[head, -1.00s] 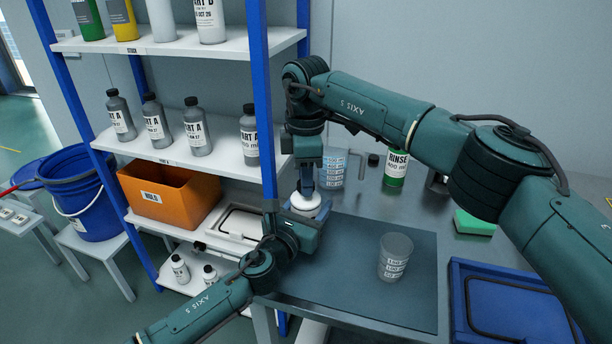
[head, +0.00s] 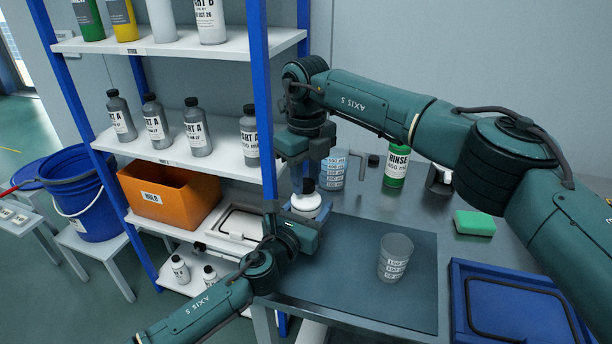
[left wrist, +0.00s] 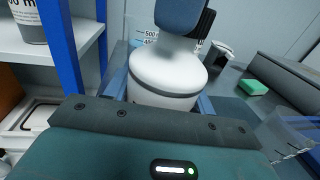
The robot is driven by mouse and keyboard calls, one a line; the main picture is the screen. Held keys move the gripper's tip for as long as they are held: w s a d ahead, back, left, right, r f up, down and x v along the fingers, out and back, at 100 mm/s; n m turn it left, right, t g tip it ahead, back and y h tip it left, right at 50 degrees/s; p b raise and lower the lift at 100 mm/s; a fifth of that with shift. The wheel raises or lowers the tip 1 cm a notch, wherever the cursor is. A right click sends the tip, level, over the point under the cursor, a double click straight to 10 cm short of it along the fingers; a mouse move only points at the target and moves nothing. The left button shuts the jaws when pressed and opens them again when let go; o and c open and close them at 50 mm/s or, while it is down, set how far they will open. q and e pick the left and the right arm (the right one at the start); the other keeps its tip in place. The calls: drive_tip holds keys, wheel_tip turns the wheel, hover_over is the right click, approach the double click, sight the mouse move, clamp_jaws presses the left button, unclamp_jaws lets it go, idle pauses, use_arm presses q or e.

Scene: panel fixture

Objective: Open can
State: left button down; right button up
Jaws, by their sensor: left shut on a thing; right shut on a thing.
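The can is a white round-shouldered bottle (head: 306,205) at the back left of the table mat, upright. It also fills the middle of the left wrist view (left wrist: 165,78). My left gripper (head: 303,217) is shut around its body. My right gripper (head: 308,172) is directly above, pointing down, shut on the dark cap (head: 308,185) at the bottle's top. In the left wrist view, a blue-grey finger (left wrist: 180,14) covers part of the black ribbed cap (left wrist: 205,24). I cannot tell whether the cap is free of the neck.
A clear graduated cup (head: 396,258) stands on the dark mat (head: 350,295). Behind are a graduated beaker (head: 333,168) and a green rinse bottle (head: 397,166). A green sponge (head: 474,223) and blue tray (head: 462,300) lie right. A shelf post (head: 265,110) stands close left.

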drive_tip(key=n, duration=0.6)
drive_tip(key=shift+n, duration=0.4)
drive_tip(key=n, duration=1.2)
drive_tip(key=shift+n, duration=0.3)
drive_tip(key=n, duration=0.4)
drive_tip(key=shift+r+n, duration=0.1)
drive_tip(key=shift+n, duration=0.2)
drive_tip(key=shift+r, duration=0.2)
drive_tip(key=shift+r, duration=0.9)
